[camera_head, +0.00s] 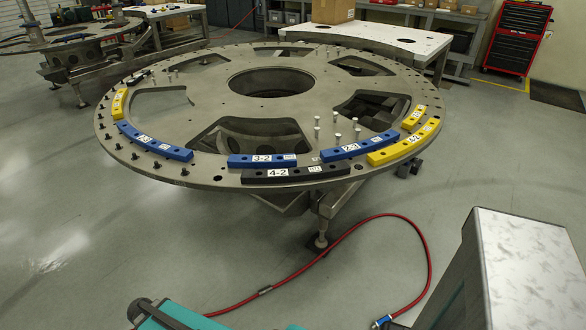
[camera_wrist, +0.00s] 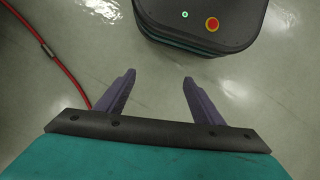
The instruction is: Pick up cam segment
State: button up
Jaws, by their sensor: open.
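Several curved cam segments lie on the rim of the round metal turret plate (camera_head: 200,80) in the head view. Blue ones are a left segment (camera_head: 150,142), a segment marked 3-2 (camera_head: 240,160) and a segment marked 2-3 (camera_head: 362,146). A black segment marked 4-2 (camera_head: 320,174) lies at the near edge. Yellow ones are a long segment (camera_head: 405,146) and a short segment (camera_head: 412,120) at the right, and another (camera_head: 118,103) at the far left. My gripper (camera_wrist: 158,78) is open and empty in the wrist view, above the floor, with no segment between its fingers.
A red hose (camera_head: 425,245) loops over the floor in front of the plate. Upright pins (camera_head: 337,125) and dark bolts (camera_head: 108,150) stand on the plate. A cardboard box (camera_head: 333,10) sits on a back table. A red tool cabinet (camera_head: 517,38) stands at the back right.

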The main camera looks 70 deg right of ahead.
jog(key=w+d+r+n+t+h+p, duration=0.1)
jog(key=w+d+r+p, duration=0.2)
jog(key=d+r, duration=0.75)
jog(key=w+d+r+n+p, duration=0.15)
jog(key=w+d+r, duration=0.25)
jog(key=d+r, duration=0.6)
jog(key=w+d+r+t+h+p, duration=0.1)
jog(key=w+d+r+p, duration=0.25)
jog(key=d+r, duration=0.7)
jog(key=shift+n+g, duration=0.6)
jog(key=shift+n, duration=0.05)
jog(key=s+d+r, duration=0.4)
jog(key=d+r, duration=0.1)
jog(key=s+d+r, duration=0.4)
jog(key=d+r, duration=0.1)
jog(key=d, duration=0.1)
jog(key=s+d+r, duration=0.5)
jog(key=d, duration=0.1)
jog(key=shift+d+r+p, duration=0.1)
jog(key=shift+r+p, duration=0.15)
jog(key=shift+p, duration=0.15)
jog(key=s+d+r+g, duration=0.1)
jog(key=s+d+r, duration=0.4)
jog(key=s, duration=0.3)
jog(key=shift+s+d+n, duration=0.4)
jog(key=shift+d, duration=0.05)
